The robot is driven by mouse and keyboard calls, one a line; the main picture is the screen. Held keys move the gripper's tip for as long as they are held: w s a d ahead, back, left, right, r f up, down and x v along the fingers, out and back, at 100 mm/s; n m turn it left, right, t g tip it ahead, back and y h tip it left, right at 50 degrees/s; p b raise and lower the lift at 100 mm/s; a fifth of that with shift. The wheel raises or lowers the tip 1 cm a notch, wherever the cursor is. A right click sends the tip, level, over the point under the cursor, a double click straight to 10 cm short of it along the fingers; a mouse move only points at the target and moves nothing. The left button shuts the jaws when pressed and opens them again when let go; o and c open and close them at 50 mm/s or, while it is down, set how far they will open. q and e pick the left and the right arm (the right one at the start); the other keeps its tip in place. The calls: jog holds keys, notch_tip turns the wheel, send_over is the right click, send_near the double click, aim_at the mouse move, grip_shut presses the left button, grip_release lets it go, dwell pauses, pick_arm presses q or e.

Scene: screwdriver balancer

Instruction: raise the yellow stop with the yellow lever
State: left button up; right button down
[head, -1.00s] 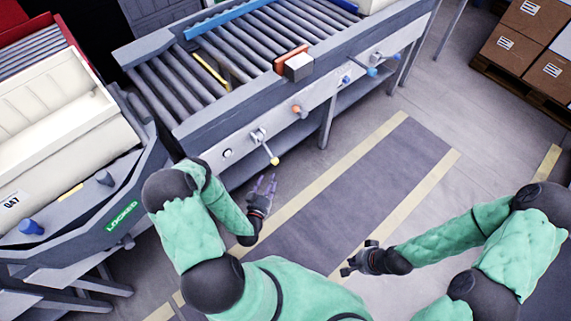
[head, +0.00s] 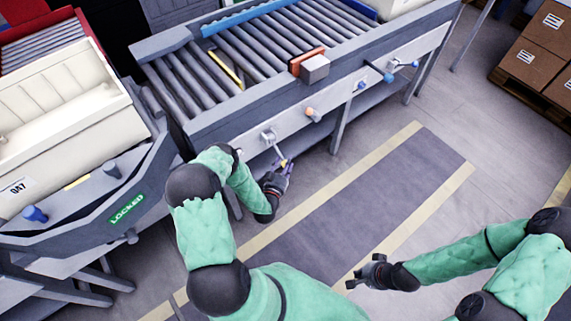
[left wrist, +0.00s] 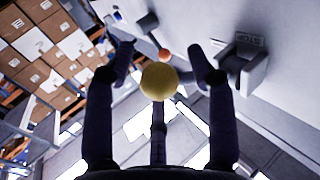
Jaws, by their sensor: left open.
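The yellow lever's knob (head: 283,162) hangs from its bracket (head: 268,137) on the side rail of the roller conveyor. My left gripper (head: 279,177) is right at the knob. In the left wrist view the yellow knob (left wrist: 158,81) lies between the spread fingers of my left gripper (left wrist: 160,75), which are open and not closed on it. The yellow stop (head: 225,68) is a thin yellow bar lying low among the conveyor rollers. My right gripper (head: 366,273) is over the floor, away from the conveyor; its fingers are too small to read.
An orange knob (head: 310,113) and blue knobs (head: 387,77) sit farther right along the rail (head: 340,90). A grey block with an orange plate (head: 314,68) stands on the near edge. A cart with a cream tote (head: 60,115) and LOCKED sign is at left. Floor in front is free.

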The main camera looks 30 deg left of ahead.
pick_arm(q)
jog(key=shift+w, duration=0.1)
grip_shut()
jog(key=shift+r, duration=0.1)
